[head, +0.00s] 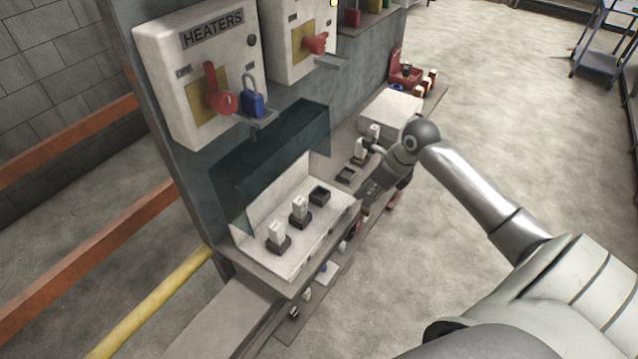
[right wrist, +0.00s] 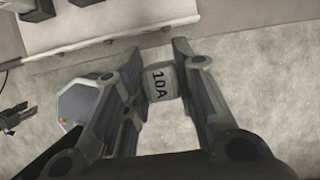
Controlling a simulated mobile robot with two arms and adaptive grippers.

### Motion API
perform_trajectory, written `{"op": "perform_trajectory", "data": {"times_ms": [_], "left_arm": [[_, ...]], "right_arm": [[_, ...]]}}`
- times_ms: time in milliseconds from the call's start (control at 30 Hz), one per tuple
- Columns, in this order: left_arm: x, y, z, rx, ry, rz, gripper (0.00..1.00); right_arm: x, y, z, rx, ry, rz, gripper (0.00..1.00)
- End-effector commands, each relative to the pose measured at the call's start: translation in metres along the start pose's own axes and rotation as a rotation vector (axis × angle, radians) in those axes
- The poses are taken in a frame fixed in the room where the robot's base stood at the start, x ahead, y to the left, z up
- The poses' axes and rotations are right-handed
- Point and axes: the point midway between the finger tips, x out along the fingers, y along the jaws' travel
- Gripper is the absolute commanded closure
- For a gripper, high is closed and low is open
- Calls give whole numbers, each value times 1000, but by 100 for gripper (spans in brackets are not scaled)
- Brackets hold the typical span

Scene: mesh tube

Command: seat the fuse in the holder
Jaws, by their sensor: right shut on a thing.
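My right gripper (right wrist: 162,65) is shut on a pale fuse (right wrist: 160,84) marked 10A, seen between its fingers in the right wrist view. In the head view the right gripper (head: 370,190) is beside the front edge of the fuse panels, and the fuse in it cannot be made out. The near white panel (head: 312,245) has two dark holders with pale fuses (head: 278,233) (head: 300,208) upright in them, and an empty dark holder (head: 320,195). A further empty holder (head: 345,174) lies behind, near two more upright fuses (head: 360,151). My left gripper is not seen in the head view.
A dark raised cover (head: 262,165) stands behind the near panel. Above are a HEATERS switch box (head: 200,75) with a red handle and a blue padlock (head: 252,103). Loose fuses (head: 307,294) lie on a low shelf. A red box (head: 405,72) stands at the far end. Open floor lies right.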

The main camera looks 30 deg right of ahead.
Motion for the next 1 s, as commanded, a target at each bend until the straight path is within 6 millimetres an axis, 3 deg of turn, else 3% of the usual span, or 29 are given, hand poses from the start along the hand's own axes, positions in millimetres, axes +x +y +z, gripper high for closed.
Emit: {"op": "perform_trajectory", "data": {"times_ms": [167,600,1000], "left_arm": [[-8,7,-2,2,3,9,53],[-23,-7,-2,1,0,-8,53],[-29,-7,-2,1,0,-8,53]], "right_arm": [[10,0,31,1,-4,1,98],[41,1,106,0,-2,3,98],[56,2,139,-1,-1,2,98]]}}
